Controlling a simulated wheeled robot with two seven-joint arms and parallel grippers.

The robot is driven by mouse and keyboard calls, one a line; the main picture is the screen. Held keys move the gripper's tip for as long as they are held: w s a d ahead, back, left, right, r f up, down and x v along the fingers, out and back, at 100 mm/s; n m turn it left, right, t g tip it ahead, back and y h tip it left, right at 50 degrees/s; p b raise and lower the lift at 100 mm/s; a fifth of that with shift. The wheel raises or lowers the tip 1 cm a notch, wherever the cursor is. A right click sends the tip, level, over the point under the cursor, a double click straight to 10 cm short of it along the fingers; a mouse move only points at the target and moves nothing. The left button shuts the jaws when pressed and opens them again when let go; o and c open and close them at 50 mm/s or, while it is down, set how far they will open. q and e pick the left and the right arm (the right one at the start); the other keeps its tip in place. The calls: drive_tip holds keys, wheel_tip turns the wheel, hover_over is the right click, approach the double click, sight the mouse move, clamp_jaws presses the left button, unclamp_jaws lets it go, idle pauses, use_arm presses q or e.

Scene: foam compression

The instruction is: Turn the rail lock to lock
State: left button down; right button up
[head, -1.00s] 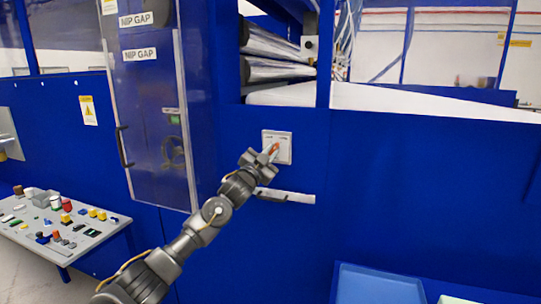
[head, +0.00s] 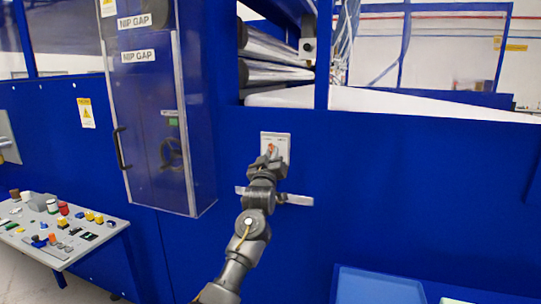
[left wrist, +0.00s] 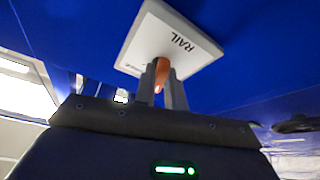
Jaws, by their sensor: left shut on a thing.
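The rail lock is a white plate on the blue machine panel, with an orange-red knob in its middle. The plate (head: 284,143) shows in the head view above a horizontal handle bar, and in the left wrist view (left wrist: 150,40) it carries the word RAIL. My left gripper (head: 268,158) reaches up to the plate from below. Its two fingers (left wrist: 162,85) are shut on the orange knob (left wrist: 164,70), one on each side. The fingers hide part of the knob and its exact angle. My right gripper is not in view.
A grey handle bar (head: 298,200) sits on the panel just below the lock, partly behind my left arm. A clear-doored NIP GAP cabinet (head: 150,120) juts out at left. A table with several small parts (head: 90,243) stands lower left. A blue tray (head: 375,285) is lower right.

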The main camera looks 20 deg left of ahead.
use_arm(q)
drive_tip(key=n+y, duration=0.1)
drive_tip(key=n, duration=0.2)
drive_tip(key=n+g+y, duration=0.1)
drive_tip(key=n, duration=0.2)
drive_tip(key=shift+d+p, duration=0.15)
drive_tip(key=shift+p, duration=0.25)
drive_tip(key=shift+n+g+y, duration=0.4)
drive_tip(key=c, duration=1.5)
unclamp_jaws()
drive_tip(key=shift+r, duration=0.1)
drive_tip(key=shift+o, duration=0.2)
